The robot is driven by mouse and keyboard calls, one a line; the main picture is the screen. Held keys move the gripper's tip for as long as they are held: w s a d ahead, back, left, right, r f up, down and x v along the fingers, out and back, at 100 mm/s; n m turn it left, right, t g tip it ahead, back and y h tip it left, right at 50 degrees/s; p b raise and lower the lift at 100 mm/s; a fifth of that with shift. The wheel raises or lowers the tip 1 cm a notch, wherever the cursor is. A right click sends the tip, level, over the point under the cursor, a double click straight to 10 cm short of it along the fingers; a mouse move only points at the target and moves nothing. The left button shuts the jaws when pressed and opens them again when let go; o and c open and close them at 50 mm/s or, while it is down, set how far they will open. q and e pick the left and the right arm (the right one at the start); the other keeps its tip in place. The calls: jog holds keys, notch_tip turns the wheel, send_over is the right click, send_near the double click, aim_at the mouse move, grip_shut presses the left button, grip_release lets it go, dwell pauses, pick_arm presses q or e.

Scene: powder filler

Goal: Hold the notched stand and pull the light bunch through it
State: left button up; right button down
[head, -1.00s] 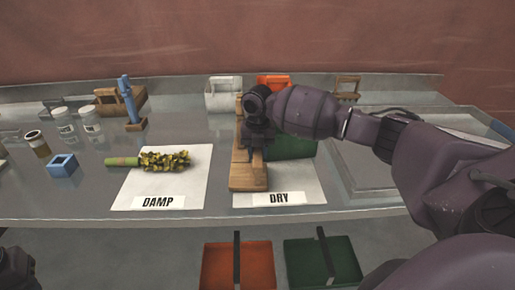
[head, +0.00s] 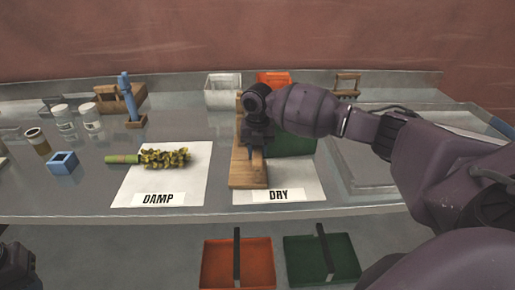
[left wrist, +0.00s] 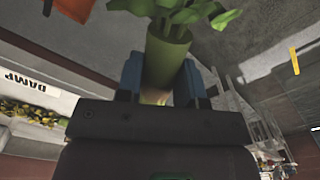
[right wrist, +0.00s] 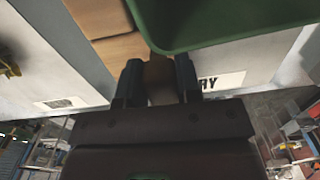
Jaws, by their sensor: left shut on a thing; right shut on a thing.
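The wooden notched stand (head: 247,177) lies on the DRY sheet, its long board pointing towards me. My right gripper (head: 257,153) comes down over it from the right and hides its middle; the notch cannot be made out. In the right wrist view the right gripper (right wrist: 158,82) is shut on a narrow wooden part of the stand (right wrist: 122,48). In the left wrist view my left gripper (left wrist: 165,82) is shut on the thick green stem of a bunch (left wrist: 168,55) with bright green leaves. This bunch is outside the head view.
A yellowish, dark-speckled bunch (head: 165,158) lies on the DAMP sheet (head: 190,182). A green bin (head: 290,145) stands right beside the stand. A blue cup (head: 63,164), jars (head: 64,120) and a blue post (head: 130,98) stand at left. Red (head: 236,270) and green (head: 325,262) trays sit below the front edge.

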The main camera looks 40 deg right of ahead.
jog(key=shift+f, duration=0.25)
jog(key=c, duration=0.7)
grip_release()
jog(key=shift+c, duration=0.2)
jog(key=shift+r, duration=0.1)
jog(key=c, duration=1)
jog(key=o, duration=1)
